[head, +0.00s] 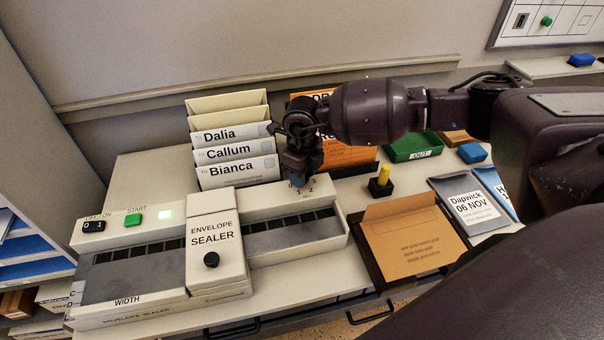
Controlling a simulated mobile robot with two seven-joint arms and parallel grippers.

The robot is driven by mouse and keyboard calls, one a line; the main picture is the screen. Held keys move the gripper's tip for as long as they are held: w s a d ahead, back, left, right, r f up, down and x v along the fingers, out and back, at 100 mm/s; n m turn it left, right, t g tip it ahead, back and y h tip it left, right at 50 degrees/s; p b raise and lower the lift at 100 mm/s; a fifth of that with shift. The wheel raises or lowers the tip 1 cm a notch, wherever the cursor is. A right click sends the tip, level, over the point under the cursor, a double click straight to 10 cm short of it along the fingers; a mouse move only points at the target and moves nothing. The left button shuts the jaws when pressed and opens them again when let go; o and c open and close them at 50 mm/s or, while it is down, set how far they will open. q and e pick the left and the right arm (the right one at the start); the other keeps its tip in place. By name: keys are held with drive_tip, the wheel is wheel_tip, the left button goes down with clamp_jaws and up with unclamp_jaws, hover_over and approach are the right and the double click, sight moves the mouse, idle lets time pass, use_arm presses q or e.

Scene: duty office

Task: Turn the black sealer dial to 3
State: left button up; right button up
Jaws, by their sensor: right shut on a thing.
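The envelope sealer (285,198) is a long cream machine on the desk, with a labelled middle housing (214,222). My right gripper (298,177) reaches down to the sealer's right rear top, where printed numbers, including a 2, show around its fingertips. It is shut on the sealer dial there. The fingers hide nearly all of the dial, so its pointer and setting cannot be read. A round black knob (211,260) sits apart on the front of the housing. My left gripper is not in view.
Name-labelled folders (235,150) stand behind the sealer. The START button (133,220) is green and a lamp (165,214) beside it is lit. A yellow-handled stamp (382,180), a brown envelope (412,240) in a dark tray and a green OUT tray (413,148) lie right.

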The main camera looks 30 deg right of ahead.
drive_tip(key=n+b, duration=0.1)
drive_tip(key=n, duration=0.3)
drive_tip(key=shift+n, duration=0.3)
drive_tip(key=n+b, duration=0.1)
drive_tip(key=n, duration=0.2)
drive_tip(key=shift+n, duration=0.4)
drive_tip(key=n, duration=0.2)
drive_tip(key=shift+n+b, duration=0.3)
drive_tip(key=shift+b, duration=0.1)
drive_tip(key=shift+n+b, duration=0.3)
drive_tip(key=shift+n, duration=0.6)
drive_tip(key=n+b, duration=0.1)
drive_tip(key=n, duration=0.3)
drive_tip(key=shift+n+b, duration=0.4)
drive_tip(key=shift+n, duration=0.5)
drive_tip(key=shift+r, duration=0.1)
drive_tip(key=o, duration=0.9)
